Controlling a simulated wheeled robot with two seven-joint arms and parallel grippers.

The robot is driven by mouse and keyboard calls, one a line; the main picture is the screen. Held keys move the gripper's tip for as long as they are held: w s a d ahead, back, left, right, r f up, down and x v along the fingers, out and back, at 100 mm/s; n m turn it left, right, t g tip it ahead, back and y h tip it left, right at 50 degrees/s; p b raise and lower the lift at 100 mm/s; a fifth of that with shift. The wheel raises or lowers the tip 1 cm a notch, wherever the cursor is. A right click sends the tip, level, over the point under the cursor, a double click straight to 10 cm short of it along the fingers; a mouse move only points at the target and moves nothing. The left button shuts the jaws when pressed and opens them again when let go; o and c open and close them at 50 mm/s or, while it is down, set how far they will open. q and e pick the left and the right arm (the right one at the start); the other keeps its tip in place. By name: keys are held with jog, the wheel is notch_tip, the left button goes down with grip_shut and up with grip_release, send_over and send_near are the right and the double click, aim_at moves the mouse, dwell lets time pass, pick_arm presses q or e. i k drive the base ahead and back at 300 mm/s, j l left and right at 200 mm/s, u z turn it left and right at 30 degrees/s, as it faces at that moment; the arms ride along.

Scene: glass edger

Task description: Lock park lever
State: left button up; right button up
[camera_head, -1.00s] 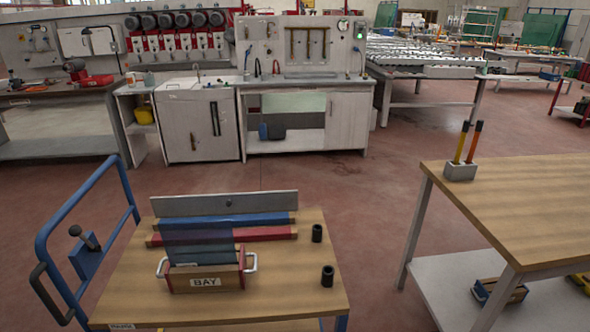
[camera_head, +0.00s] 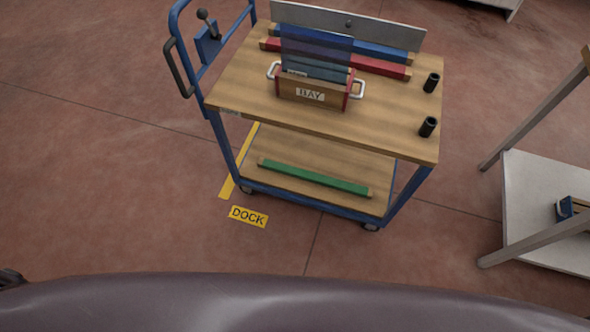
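The park lever (camera_head: 207,22) is a grey stick with a dark round knob on a blue plate (camera_head: 208,46), fixed to the blue handle frame at the left of the cart (camera_head: 230,90). The stick leans up and to the left of the plate. A black grip (camera_head: 179,67) sits on the frame beside it. The yellow DOCK label (camera_head: 248,216) lies on the floor before the cart. Neither gripper can be made out; only a small dark part shows at the lower left edge.
On the cart top stand a BAY box (camera_head: 311,94) with two handles, blue and red bars, a grey upright panel and two black cups (camera_head: 428,127). A green bar (camera_head: 314,179) lies on the lower shelf. A workbench's lower shelf (camera_head: 540,190) is at right. Floor before the cart is clear.

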aim_at(202, 13)
jog(key=i+j, duration=1.25)
jog(key=j, duration=0.25)
